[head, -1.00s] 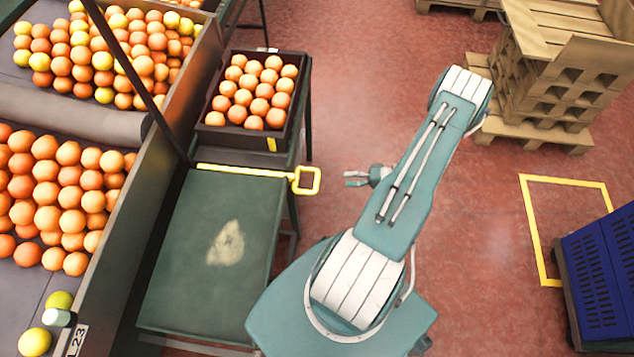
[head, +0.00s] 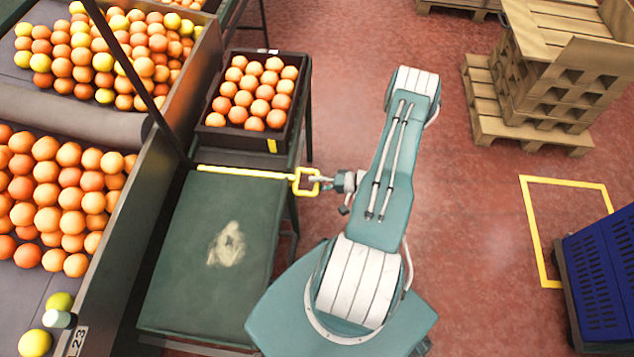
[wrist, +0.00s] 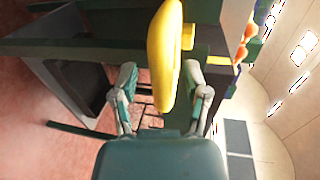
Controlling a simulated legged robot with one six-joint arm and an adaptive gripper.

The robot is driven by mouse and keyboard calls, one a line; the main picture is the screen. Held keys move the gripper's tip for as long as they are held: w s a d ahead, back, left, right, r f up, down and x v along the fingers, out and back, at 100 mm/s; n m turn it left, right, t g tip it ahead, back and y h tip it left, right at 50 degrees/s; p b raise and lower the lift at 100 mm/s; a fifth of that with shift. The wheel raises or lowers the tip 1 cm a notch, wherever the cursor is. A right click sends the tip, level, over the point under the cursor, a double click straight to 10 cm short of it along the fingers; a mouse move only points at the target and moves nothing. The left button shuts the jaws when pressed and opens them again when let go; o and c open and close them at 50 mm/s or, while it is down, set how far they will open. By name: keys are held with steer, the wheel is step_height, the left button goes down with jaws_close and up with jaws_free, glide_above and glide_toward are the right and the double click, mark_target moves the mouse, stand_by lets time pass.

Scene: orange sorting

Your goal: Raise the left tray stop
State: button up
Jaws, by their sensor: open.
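The tray stop is a yellow bar (head: 240,172) lying across the far end of the green table, with a square yellow loop handle (head: 306,182) at its right end. My gripper (head: 318,182) is at the right side of this handle in the head view. In the wrist view the yellow handle (wrist: 165,55) stands large between the two spread fingers of my gripper (wrist: 160,92), a little nearer the right finger. The fingers are open, and I cannot tell whether either touches the handle.
A dark crate of oranges (head: 288,119) stands just behind the bar. The green table top (head: 185,270) is bare except for a pale worn patch. Sloped bins of oranges (head: 120,225) are at left. Stacked pallets (head: 555,90) and a blue crate (head: 605,265) are at right.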

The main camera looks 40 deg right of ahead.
jaws_close()
steer(key=shift+r, duration=0.1)
steer(key=shift+r, duration=2.4)
jaws_free()
